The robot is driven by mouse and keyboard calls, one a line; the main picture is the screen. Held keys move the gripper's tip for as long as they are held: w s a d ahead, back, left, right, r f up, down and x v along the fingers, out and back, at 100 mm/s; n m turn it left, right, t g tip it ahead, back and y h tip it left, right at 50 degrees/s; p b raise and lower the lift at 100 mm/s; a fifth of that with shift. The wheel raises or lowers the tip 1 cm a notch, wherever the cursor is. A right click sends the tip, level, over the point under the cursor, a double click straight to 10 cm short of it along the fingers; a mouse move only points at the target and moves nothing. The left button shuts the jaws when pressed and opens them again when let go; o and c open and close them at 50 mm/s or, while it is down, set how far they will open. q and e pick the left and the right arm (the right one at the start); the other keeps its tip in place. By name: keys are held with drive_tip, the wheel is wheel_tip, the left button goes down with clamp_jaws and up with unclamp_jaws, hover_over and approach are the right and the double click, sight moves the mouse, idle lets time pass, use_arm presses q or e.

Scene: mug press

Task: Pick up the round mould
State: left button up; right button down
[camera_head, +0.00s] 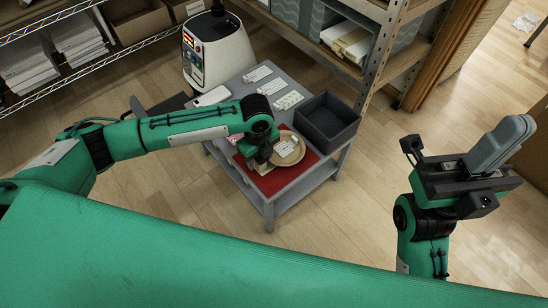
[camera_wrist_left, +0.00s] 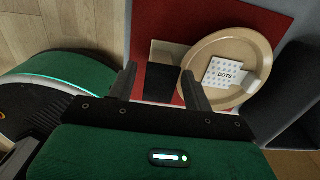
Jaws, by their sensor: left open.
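A round tan dish with a raised rim (camera_head: 301,157) lies on the red mat (camera_head: 273,184); it also shows in the left wrist view (camera_wrist_left: 196,66). A white card marked DOTS (camera_wrist_left: 224,75) and a small pale piece (camera_wrist_left: 252,82) lie in it. I cannot tell which piece is the round mould. My left gripper (camera_head: 262,160) is open over the mat, just left of the dish. In the left wrist view, a dark block (camera_wrist_left: 159,82) and a beige piece (camera_wrist_left: 168,51) show between its fingers (camera_wrist_left: 158,80). My right gripper (camera_head: 497,145) is raised at the right, away from the table.
The grey table (camera_head: 285,203) also holds a dark open bin (camera_head: 326,122) and several white cards (camera_head: 289,100). A white machine with a control panel (camera_head: 217,52) stands behind it. A metal shelf (camera_head: 378,45) rises at the back right. Bare floor lies between the table and my right arm.

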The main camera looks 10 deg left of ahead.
use_arm(q)
drive_tip(key=shift+r, duration=0.1)
clamp_jaws()
